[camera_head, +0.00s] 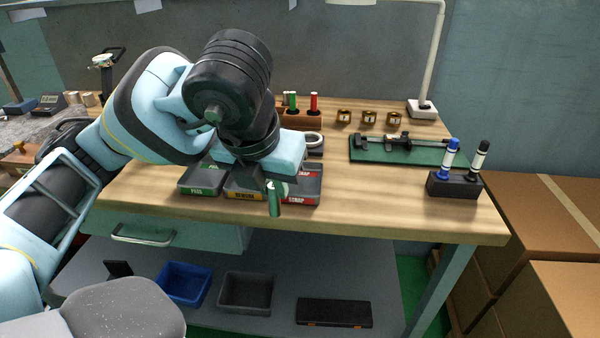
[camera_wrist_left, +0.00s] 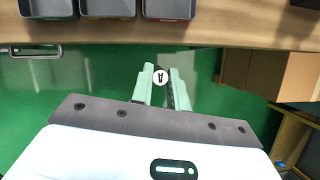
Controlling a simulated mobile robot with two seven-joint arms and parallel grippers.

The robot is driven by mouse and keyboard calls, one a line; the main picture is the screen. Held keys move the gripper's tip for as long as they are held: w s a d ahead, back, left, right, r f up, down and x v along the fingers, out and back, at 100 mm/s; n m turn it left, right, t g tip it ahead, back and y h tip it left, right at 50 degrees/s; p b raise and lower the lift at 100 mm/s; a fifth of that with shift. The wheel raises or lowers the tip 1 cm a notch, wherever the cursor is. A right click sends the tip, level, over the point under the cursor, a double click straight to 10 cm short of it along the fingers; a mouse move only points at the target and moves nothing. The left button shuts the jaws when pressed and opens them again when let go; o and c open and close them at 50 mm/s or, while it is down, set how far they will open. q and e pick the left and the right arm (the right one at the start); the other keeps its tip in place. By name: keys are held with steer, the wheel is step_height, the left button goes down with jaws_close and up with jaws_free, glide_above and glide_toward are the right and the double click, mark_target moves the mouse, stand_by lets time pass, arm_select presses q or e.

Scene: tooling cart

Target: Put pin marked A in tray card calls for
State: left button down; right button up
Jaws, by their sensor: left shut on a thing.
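My left gripper (camera_head: 274,198) points down in front of the trays at the table's front edge. It is shut on a pin, whose round white end with a dark mark (camera_wrist_left: 161,77) shows between the fingers in the left wrist view; I cannot read the mark. Three grey trays stand in a row: the green-labelled tray (camera_head: 201,180), the yellow-labelled tray (camera_head: 243,194), partly behind the gripper, and the red-labelled tray (camera_head: 303,199), which reads SCRAP. In the wrist view they lie along the top edge. I cannot make out a card. My right gripper is out of view.
Behind the trays stand a rack with green and red handled pieces (camera_head: 314,102) and several brass pieces (camera_head: 368,117). A caliper lies on a green mat (camera_head: 400,152). A marker holder (camera_head: 454,186) stands at right. Bare wood lies right of the trays. Bins sit on the lower shelf.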

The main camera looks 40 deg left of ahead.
arm_select(q)
steer(key=shift+w+a+f, duration=0.85)
steer(key=shift+w+a, duration=0.1)
steer(key=shift+w, duration=1.3)
steer(key=shift+w+a+f, duration=0.8)
steer(key=shift+w+a, duration=0.15)
steer(key=shift+w, duration=1.35)
steer(key=shift+w+a+f, duration=0.85)
steer(key=shift+w+a, duration=0.1)
steer(key=shift+w, duration=1.3)
steer(key=shift+f, duration=0.1)
steer(key=c, duration=1.4)
jaws_free()
steer(key=shift+o, duration=0.2)
steer(key=p+v, duration=0.1)
steer(key=v, duration=1.1)
